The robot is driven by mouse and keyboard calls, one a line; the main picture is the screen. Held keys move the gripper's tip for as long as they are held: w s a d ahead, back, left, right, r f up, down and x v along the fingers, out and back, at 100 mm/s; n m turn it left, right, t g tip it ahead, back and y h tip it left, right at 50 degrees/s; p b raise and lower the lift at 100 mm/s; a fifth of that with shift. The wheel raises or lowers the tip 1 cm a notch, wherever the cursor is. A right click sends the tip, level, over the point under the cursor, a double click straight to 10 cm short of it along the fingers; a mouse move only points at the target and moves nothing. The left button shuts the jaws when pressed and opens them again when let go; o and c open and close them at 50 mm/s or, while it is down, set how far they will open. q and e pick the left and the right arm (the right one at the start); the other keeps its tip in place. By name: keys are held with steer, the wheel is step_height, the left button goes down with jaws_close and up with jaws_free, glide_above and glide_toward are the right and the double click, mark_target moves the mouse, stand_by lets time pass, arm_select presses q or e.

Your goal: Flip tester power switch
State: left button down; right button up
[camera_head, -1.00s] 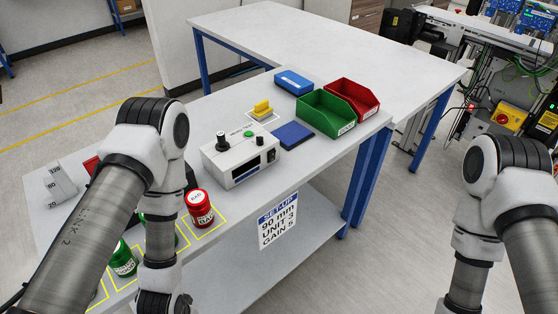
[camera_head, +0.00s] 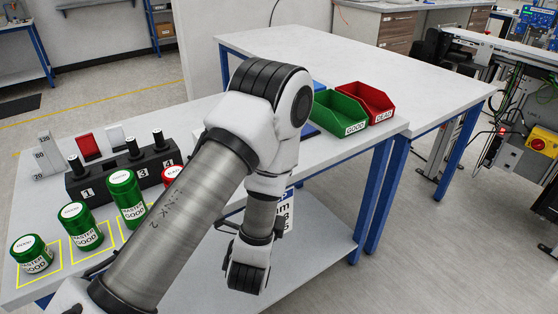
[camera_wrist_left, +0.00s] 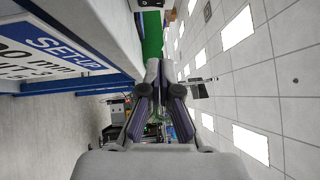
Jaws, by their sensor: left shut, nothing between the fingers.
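The tester is not visible in the head view; my left arm covers the middle of the bench, so its switch is hidden. My left arm crosses from the lower left, with its wrist hanging in front of the bench edge. I cannot make out the left fingers there. In the left wrist view my left gripper (camera_wrist_left: 160,78) is shut and empty, its fingers together in front of a green surface (camera_wrist_left: 152,35). The set-up sign (camera_wrist_left: 50,45) is at upper left there, and partly hidden behind my arm in the head view (camera_head: 287,205). My right gripper is out of view.
Several green cans (camera_head: 127,200) stand near the front edge, with a partly hidden red can (camera_head: 171,176). Behind them is a black numbered block (camera_head: 90,184) with upright pegs. Green (camera_head: 337,120) and red (camera_head: 368,100) bins stand right of my arm. The rear table (camera_head: 310,55) is clear.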

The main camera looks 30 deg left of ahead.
arm_select(q)
steer(key=shift+a+r, duration=0.1)
steer(key=p+x, duration=0.7)
steer(key=x, duration=0.2)
steer(key=shift+w+a, duration=0.15)
steer(key=shift+w, duration=0.15)
steer(key=a, duration=0.1)
steer(key=w+a, duration=0.1)
steer(key=a+p, duration=0.1)
steer(key=a, duration=0.1)
steer(key=shift+w+r, duration=0.2)
steer(key=shift+w, duration=0.15)
steer(key=shift+d, duration=0.1)
